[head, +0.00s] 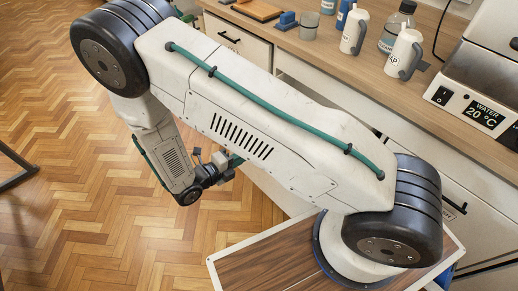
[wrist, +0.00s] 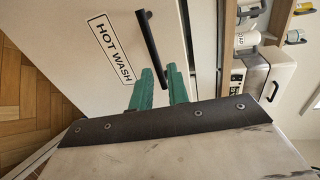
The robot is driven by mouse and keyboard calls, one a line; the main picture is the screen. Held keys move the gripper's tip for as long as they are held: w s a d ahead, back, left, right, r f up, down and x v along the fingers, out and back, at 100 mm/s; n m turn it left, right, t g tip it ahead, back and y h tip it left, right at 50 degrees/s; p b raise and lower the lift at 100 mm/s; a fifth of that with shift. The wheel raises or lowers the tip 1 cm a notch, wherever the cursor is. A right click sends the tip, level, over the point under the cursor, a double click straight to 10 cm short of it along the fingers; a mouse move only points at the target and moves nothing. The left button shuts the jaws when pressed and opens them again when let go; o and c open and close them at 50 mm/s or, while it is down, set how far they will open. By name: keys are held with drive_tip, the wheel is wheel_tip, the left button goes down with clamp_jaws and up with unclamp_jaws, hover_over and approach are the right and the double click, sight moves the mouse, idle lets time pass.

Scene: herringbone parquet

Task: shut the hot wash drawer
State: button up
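The hot wash drawer front (wrist: 75,65) fills the left of the wrist view, white with a "HOT WASH" label (wrist: 111,48) and a black bar handle (wrist: 151,45). The front seems to stand out from the cabinet beside it. My gripper (wrist: 160,70) has its two green fingers apart, with the lower end of the handle between them. I cannot tell whether either finger touches it. In the head view my gripper (head: 226,166) hangs low, beyond my arm, which hides most of the drawer.
A wooden counter (head: 345,72) holds white jugs (head: 403,53), a bottle (head: 395,27) and a water bath (head: 470,105) reading 20 °C. Another drawer (head: 238,40) with a black handle sits at the far end. Open parquet floor (head: 60,120) lies to the left.

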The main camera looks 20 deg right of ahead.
drive_tip(key=shift+n, duration=0.4)
drive_tip(key=x, duration=0.8)
drive_tip(key=shift+a+f, duration=0.15)
drive_tip(key=shift+f, duration=0.25)
clamp_jaws()
